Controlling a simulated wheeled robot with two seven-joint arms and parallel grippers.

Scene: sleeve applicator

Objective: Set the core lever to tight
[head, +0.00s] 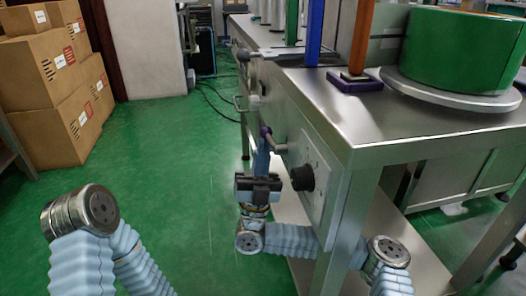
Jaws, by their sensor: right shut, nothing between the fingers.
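Several controls sit on the side of the steel machine. A short lever (274,140) with a purple end and a grey grip sticks out of the side face. Farther back are another lever (244,55) and a bent bar handle (241,106). I cannot tell from any label which one is the core lever, or where tight is. My right gripper (262,154) is shut and empty, just below the purple end of the nearer lever; whether they touch is unclear. My left arm shows at the lower left, but its gripper is out of view.
A black round knob (302,178) sits on a light panel (321,190) near the machine's front corner. A green roll (463,48) lies on a round plate (450,95) on top. Cardboard boxes (45,85) stand at the left. The green floor (170,150) between is clear.

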